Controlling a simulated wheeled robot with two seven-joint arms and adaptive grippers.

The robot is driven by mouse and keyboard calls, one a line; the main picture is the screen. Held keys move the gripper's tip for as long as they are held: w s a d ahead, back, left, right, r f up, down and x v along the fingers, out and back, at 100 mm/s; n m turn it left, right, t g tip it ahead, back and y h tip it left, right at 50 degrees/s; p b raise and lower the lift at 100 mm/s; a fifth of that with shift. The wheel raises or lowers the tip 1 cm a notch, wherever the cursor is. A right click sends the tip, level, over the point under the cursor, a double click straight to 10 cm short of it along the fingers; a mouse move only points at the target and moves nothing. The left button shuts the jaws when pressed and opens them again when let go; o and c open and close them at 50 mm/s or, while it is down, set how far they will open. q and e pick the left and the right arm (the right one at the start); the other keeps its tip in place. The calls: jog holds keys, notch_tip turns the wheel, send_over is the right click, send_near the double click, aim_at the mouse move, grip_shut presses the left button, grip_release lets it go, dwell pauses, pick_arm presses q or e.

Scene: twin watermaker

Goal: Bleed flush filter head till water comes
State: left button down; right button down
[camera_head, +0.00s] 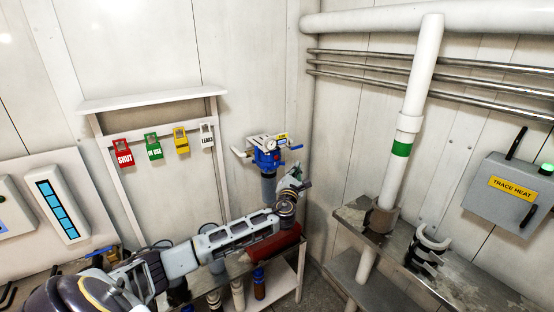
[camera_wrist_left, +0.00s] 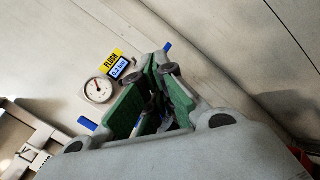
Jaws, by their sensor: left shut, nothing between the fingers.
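The blue flush filter head (camera_head: 268,157) is mounted on the back wall, with a round gauge (camera_head: 271,145) on its front and a darker bowl (camera_head: 268,188) below. A small blue lever (camera_head: 295,148) sticks out at its right. My left gripper (camera_head: 297,172) is just right of and below the filter head, shut and empty. In the left wrist view its green-padded fingers (camera_wrist_left: 157,70) come together beside the gauge (camera_wrist_left: 97,90) and the yellow FLUSH label (camera_wrist_left: 114,60). The fingers hide most of the filter head there. No water can be made out.
Coloured tags, including a red SHUT tag (camera_head: 123,153), hang on a white rack at left. A low shelf with bottles (camera_head: 259,282) and a red object (camera_head: 272,246) lies under my left arm. A metal bench (camera_head: 462,282) and a white pipe (camera_head: 420,75) stand at right.

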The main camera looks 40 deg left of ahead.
aim_at(276, 157)
pick_arm(q)
jog(key=shift+w+a, duration=0.1)
jog(key=shift+a, duration=0.05)
pick_arm(e)
jog(key=shift+f, duration=0.1)
